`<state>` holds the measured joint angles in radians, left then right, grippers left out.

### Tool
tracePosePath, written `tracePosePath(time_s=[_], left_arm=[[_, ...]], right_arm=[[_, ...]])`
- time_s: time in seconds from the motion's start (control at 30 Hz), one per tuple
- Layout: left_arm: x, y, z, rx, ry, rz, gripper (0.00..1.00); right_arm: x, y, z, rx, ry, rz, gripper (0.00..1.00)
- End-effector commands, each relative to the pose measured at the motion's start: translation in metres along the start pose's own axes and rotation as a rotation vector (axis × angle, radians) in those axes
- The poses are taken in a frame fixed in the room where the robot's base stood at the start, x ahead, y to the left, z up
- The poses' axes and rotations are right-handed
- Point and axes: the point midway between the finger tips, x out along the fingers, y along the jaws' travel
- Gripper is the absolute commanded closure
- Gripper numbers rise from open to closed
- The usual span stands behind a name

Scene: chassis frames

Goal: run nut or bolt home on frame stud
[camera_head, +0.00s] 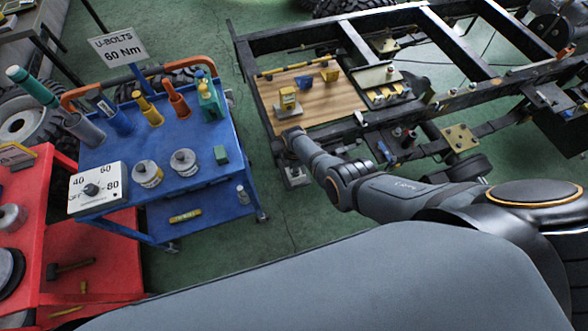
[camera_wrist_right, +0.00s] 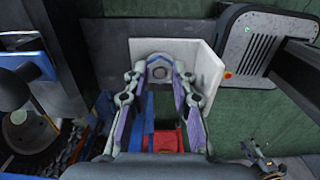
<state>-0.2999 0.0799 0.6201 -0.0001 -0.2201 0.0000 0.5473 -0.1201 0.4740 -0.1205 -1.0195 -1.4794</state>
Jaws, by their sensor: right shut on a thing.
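My right gripper (camera_wrist_right: 160,78) is shut around a grey hex nut or bolt head (camera_wrist_right: 159,69) with a rounded centre. The hex piece sits between the fingertips, in front of a pale grey bracket plate (camera_wrist_right: 205,72). I cannot tell how far it is threaded or whether it touches the plate. In the head view my right arm reaches left to the near corner of the dark chassis frame (camera_head: 253,75), and its wrist hides most of the gripper and the stud. My left gripper is not in view.
A wooden board (camera_head: 325,105) with small yellow and blue parts lies across the frame. A blue cart (camera_head: 215,130) with coloured tools, a dial box (camera_head: 97,190) and a "U-BOLTS 60 Nm" sign (camera_head: 118,46) stands left. A red cart (camera_head: 90,245) is nearer. Green floor lies between cart and frame.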

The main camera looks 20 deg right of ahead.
Motion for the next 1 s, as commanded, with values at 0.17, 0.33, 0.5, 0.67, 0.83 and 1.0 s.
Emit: tracePosePath(time_s=[0.17,0.33,0.5,0.67,0.83,1.0], left_arm=[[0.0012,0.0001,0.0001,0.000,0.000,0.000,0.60],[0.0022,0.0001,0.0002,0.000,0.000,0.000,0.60],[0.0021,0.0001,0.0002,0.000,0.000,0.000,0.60],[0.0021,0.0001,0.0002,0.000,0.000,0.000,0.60],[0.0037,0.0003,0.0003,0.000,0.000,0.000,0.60],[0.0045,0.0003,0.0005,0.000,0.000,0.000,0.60]], right_arm=[[0.0035,-0.0053,0.0000,0.194,-0.003,-0.014,1.00],[0.0040,-0.0054,0.0000,0.470,-0.006,-0.015,1.00],[0.0041,-0.0061,0.0000,0.528,-0.007,-0.017,1.00],[0.0044,-0.0067,-0.0001,0.532,-0.008,-0.018,1.00],[0.0054,-0.0066,0.0002,0.779,-0.011,-0.018,1.00],[0.0055,-0.0067,0.0005,1.020,-0.015,-0.018,1.00]])
